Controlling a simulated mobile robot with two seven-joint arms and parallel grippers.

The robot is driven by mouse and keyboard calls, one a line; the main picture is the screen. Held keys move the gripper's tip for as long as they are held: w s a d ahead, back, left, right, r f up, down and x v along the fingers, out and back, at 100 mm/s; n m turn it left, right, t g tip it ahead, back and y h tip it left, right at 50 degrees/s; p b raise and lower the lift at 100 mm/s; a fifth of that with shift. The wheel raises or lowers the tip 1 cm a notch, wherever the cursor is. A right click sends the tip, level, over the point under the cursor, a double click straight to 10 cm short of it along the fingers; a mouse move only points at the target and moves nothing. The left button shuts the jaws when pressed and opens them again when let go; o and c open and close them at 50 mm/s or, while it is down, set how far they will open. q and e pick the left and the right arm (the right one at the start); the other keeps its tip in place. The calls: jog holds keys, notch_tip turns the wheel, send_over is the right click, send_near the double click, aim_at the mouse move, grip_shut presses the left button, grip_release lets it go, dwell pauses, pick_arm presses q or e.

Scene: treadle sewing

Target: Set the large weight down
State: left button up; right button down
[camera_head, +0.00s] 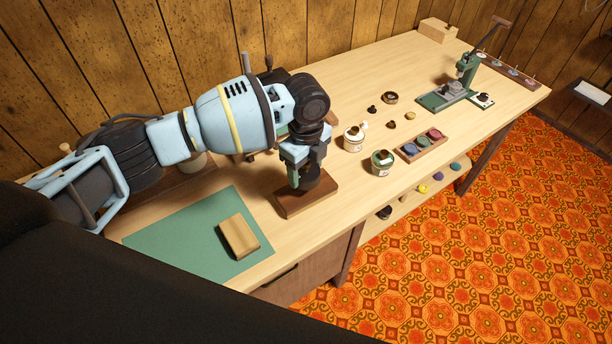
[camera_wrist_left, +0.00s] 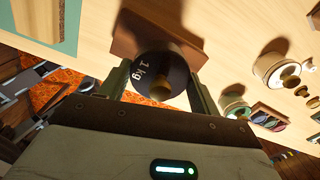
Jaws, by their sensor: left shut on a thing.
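The large weight is a dark round cylinder (camera_head: 311,180) with a brass knob. It reads "1 kg" in the left wrist view (camera_wrist_left: 150,70). My left gripper (camera_head: 306,163) points down and is shut on its sides; both fingers also show beside it in the wrist view (camera_wrist_left: 162,86). The weight is upright over a brown wooden block (camera_head: 303,202), which also shows behind it in the wrist view (camera_wrist_left: 124,45). I cannot tell whether its underside touches the block. My right gripper is not in view.
A green mat (camera_head: 180,240) with a tan block (camera_head: 239,236) lies left of the brown block. A white jar (camera_head: 353,140), a green jar (camera_head: 381,164) and a wooden tray of coloured pieces (camera_head: 420,145) stand to the right. A green press (camera_head: 462,75) is farther back.

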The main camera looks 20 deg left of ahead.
aim_at(306, 178)
pick_arm(q)
jog(key=shift+w+f, duration=0.1)
jog(key=shift+f, duration=1.5)
jog(key=shift+f, duration=0.15)
jog(key=o, duration=1.8)
jog(key=shift+f, duration=0.1)
jog(key=shift+c, duration=0.2)
notch_tip(306, 178, up, 12)
jog(key=shift+r+p, duration=0.1)
jog(key=shift+p, duration=0.3)
